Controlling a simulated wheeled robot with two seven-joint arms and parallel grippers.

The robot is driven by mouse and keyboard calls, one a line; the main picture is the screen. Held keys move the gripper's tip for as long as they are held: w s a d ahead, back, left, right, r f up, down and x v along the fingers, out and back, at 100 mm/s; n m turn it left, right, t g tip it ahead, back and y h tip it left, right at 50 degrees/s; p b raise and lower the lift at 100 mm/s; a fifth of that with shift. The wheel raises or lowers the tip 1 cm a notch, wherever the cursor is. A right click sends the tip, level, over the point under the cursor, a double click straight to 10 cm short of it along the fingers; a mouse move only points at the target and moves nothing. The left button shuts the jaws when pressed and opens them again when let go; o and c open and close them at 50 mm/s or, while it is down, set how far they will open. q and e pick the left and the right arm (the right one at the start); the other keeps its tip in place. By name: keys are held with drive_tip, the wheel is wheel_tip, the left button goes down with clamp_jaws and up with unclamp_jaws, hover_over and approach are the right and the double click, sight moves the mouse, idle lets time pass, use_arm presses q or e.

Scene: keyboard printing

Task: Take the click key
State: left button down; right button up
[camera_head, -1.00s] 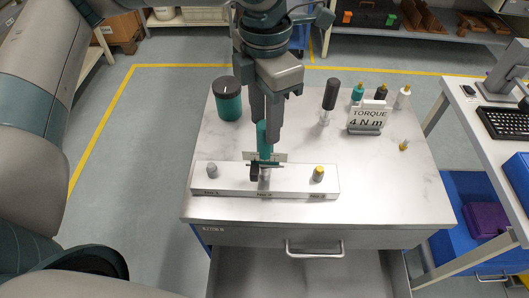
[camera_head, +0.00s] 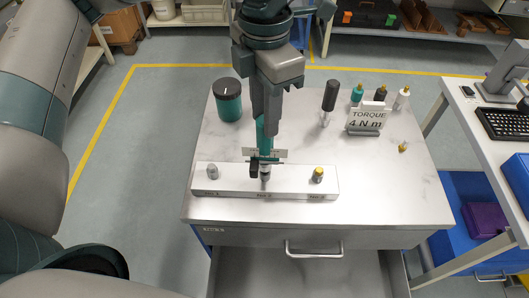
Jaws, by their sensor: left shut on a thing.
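My left gripper (camera_head: 265,125) hangs over the white cabinet top, fingers down. It is shut on an upright tool with a teal body (camera_head: 262,140). The tool has a pale crossbar, a dark part at its lower left and a metal lower end. That end is over the middle of the long white block (camera_head: 230,184); I cannot tell whether it touches. I cannot tell for sure that this tool is the click key. The gripper hides the tool's upper part. My right gripper is not in view.
A grey stud (camera_head: 212,171) and a yellow-topped stud (camera_head: 318,175) stand on the block. A dark-lidded teal jar (camera_head: 228,100), a black-handled tool (camera_head: 330,96) and a "TORQUE 4 N m" sign (camera_head: 366,119) stand behind. The cabinet top's right front (camera_head: 400,195) is clear.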

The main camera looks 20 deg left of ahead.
use_arm(q)
drive_tip(key=shift+r, duration=0.7)
drive_tip(key=shift+r+p, duration=0.55)
drive_tip(key=shift+r, duration=1.35)
drive_tip(key=c, duration=2.5)
unclamp_jaws()
